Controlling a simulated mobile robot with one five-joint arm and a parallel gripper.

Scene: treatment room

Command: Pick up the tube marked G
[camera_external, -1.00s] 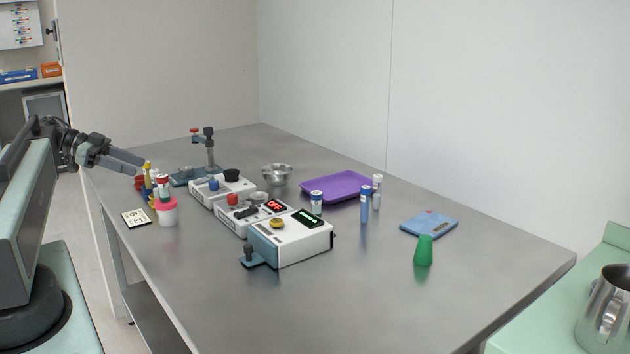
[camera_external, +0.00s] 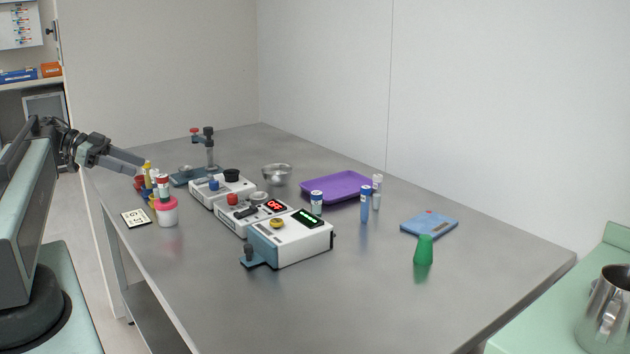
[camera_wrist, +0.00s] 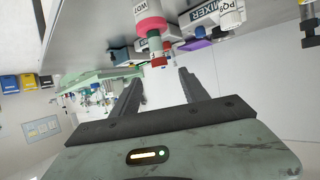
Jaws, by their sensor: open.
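No letter G is legible on any tube. Several small tubes stand on the steel table: one white-capped tube (camera_external: 316,202) behind the front white device, a blue tube (camera_external: 365,204) to its right, and a pale one (camera_external: 377,190) by the purple tray.
White devices (camera_external: 290,238) stand mid-table, between my gripper and the tubes. Near them are a metal bowl (camera_external: 277,174), a stand (camera_external: 209,150) and the purple tray (camera_external: 340,187). A blue scale (camera_external: 429,223) and green cone (camera_external: 424,251) are at right. The front table is clear.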

